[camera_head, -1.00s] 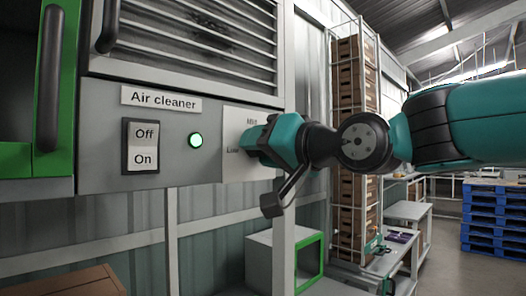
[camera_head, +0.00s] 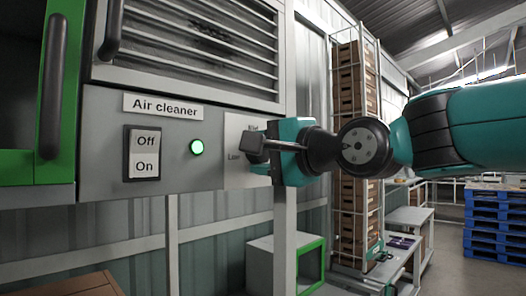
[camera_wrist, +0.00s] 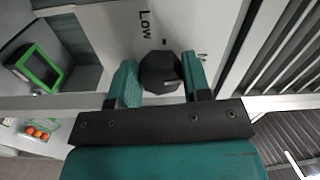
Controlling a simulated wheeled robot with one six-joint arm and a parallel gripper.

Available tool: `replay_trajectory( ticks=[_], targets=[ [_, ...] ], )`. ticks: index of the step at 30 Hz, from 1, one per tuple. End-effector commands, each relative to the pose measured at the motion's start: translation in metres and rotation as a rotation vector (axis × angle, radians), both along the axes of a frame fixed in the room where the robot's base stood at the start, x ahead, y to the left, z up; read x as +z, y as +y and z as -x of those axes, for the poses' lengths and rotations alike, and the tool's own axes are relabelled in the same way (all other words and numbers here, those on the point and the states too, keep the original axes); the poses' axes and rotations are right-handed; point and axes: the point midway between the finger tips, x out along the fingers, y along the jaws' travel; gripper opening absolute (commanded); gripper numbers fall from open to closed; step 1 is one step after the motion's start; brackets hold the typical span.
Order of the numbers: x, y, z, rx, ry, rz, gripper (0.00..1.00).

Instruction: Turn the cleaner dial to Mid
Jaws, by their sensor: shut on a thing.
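The cleaner dial (camera_wrist: 160,72) is a dark faceted knob on a white plate (camera_wrist: 100,25). In the wrist view it sits between the two teal fingers of my gripper (camera_wrist: 160,80), which is shut on it. "Low" is printed beside the dial, and part of another label shows on its right. Which mark the dial points to is not clear. In the head view my gripper (camera_head: 275,150) is at the label plate (camera_head: 233,135) and hides the dial. "Low" and a partly hidden upper label, seemingly "Mid", show there.
The grey air cleaner panel (camera_head: 100,125) carries an Off/On rocker switch (camera_head: 143,153) and a lit green lamp (camera_head: 196,147), left of my gripper. Louvres (camera_head: 200,40) are above. A green-edged box (camera_head: 270,262) stands below. Stacked crates (camera_head: 350,90) and blue pallets (camera_head: 495,225) are to the right.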

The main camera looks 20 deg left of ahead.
Motion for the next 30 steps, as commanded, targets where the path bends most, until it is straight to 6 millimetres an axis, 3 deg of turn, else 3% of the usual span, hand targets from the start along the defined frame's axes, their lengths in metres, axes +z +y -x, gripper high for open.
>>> replay_trajectory(
  ticks=[10, 26, 27, 30],
  targets=[
    [-0.0001, 0.0002, 0.0003, 0.001, 0.132, -0.052, 0.21],
    [-0.0005, 0.0003, 0.0004, 0.002, 0.154, -0.061, 0.21],
    [-0.0006, 0.0003, 0.0004, 0.002, 0.154, -0.061, 0.47],
    [-0.0003, 0.0002, 0.0003, 0.002, 0.154, -0.061, 0.69]
  ],
)
